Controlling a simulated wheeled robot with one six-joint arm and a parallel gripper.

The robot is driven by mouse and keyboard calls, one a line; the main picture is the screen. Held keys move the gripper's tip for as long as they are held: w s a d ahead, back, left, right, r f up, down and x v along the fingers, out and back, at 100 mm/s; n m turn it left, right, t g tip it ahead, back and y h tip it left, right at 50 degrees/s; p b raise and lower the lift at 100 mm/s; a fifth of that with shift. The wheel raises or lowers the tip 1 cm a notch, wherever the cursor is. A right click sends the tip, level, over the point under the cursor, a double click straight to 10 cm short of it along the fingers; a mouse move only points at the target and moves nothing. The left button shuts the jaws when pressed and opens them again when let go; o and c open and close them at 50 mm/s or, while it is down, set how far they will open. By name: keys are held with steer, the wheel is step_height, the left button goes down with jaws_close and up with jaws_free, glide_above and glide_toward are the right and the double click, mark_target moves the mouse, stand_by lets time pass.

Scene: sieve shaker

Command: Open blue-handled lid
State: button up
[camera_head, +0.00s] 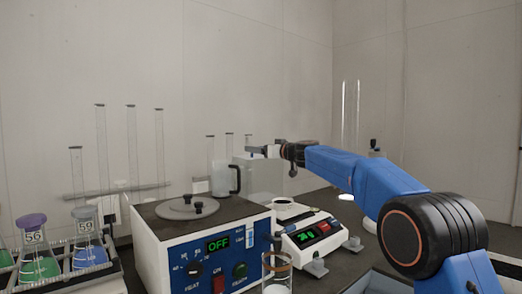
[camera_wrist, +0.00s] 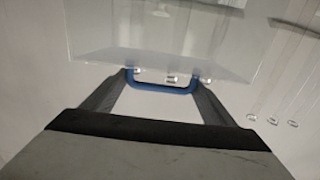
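The blue handle (camera_wrist: 162,88) is a U-shaped bar fixed to the edge of a clear, see-through lid panel (camera_wrist: 150,62) in the wrist view. My gripper (camera_wrist: 160,80) has its two dark fingers spread apart, one at each end of the handle, with the bar between the fingertips. I cannot tell whether the fingers touch it. In the head view my gripper (camera_head: 262,151) is raised above a pale clear enclosure (camera_head: 262,180) behind the white bench devices. The handle is too small to make out there.
A blue-fronted hot plate (camera_head: 215,262) reading OFF stands in front of the enclosure. A digital scale (camera_head: 308,236) is to its right. A jug (camera_head: 222,178) and tall glass cylinders (camera_head: 131,150) stand left of my gripper. A flask rack (camera_head: 70,262) is at far left.

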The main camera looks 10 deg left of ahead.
steer(key=c, duration=0.9)
steer(key=shift+o, duration=0.2)
steer(key=shift+v, duration=2.05)
steer(key=shift+d+r, duration=0.1)
steer(key=o, duration=1.2)
steer(key=v, duration=1.7)
steer(key=shift+s+d, duration=0.1)
steer(key=shift+d, duration=0.05)
